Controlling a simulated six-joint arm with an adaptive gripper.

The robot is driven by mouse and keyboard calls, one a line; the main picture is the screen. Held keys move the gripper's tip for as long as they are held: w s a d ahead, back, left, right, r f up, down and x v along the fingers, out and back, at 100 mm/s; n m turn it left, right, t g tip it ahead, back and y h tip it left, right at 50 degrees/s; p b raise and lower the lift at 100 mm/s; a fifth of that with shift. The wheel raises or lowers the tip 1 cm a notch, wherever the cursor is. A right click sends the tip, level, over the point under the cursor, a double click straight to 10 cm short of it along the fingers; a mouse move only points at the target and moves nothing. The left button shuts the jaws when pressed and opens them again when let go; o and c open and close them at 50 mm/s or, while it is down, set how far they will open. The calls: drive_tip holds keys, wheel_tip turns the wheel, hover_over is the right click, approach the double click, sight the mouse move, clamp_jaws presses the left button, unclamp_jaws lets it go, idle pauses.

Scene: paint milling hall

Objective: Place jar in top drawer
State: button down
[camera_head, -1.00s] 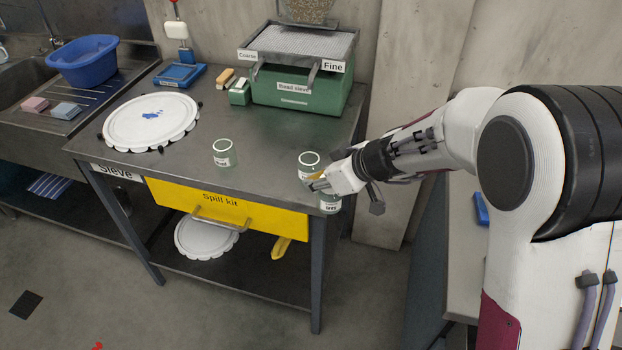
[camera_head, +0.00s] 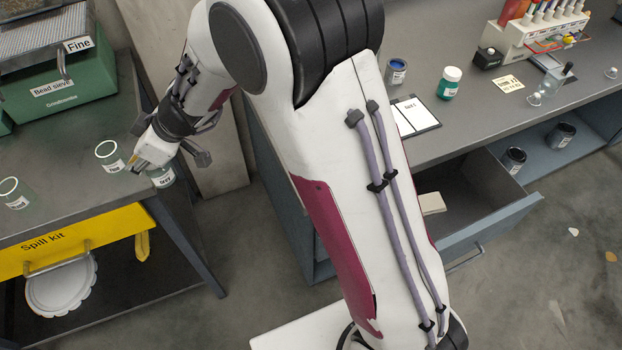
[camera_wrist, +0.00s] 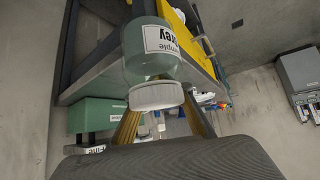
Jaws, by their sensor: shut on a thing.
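My gripper (camera_head: 148,160) is shut on a greenish glass jar (camera_head: 162,177) with a label reading "grey". The jar hangs beside the right edge of the steel table. In the wrist view the jar (camera_wrist: 152,62) has a white lid and a "Sample Grey" label, and the lid end points toward my gripper (camera_wrist: 160,108). An open drawer (camera_head: 490,232) extends from the grey-blue bench at right, partly hidden behind my arm. A pale block (camera_head: 432,203) lies inside it, with bare floor around it.
Two similar jars stand on the table, one close to my gripper (camera_head: 110,156) and one farther left (camera_head: 15,193). Dark containers (camera_head: 513,160) stand on a shelf beyond the drawer.

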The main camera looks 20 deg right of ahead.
drive_tip(key=d+r+m+t+h, duration=0.25)
drive_tip(key=d+m, duration=0.25)
drive_tip(key=d, duration=1)
drive_tip(key=d+r+m+t+h, duration=0.1)
drive_tip(key=d+m+h, duration=0.35)
drive_tip(key=d, duration=1.05)
drive_tip(key=d+r+m+t+h, duration=0.15)
drive_tip(key=d+m, duration=0.35)
drive_tip(key=d, duration=1.1)
drive_tip(key=s+d+r+m+g+h, duration=0.1)
drive_tip(key=s+d+m+g+h, duration=0.2)
drive_tip(key=d, duration=0.7)
drive_tip(key=s+d+r+m+g+h, duration=0.15)
drive_tip(key=s+d+m+h, duration=0.35)
drive_tip(key=d, duration=0.6)
drive_tip(key=s+d+f+m+g, duration=0.5)
drive_tip(key=s+d+f+m, duration=0.3)
drive_tip(key=s, duration=0.2)
drive_tip(key=s+a+f, duration=0.2)
drive_tip(key=a+f, duration=0.5)
drive_tip(key=f, duration=0.2)
drive_tip(key=s+a+f, duration=0.3)
drive_tip(key=a+f, duration=0.5)
drive_tip(key=f, duration=0.2)
drive_tip(key=shift+a+n+t, duration=0.15)
drive_tip(key=shift+n+t, duration=0.3)
drive_tip(key=shift+f, duration=0.15)
drive_tip(key=shift+f, duration=2.8)
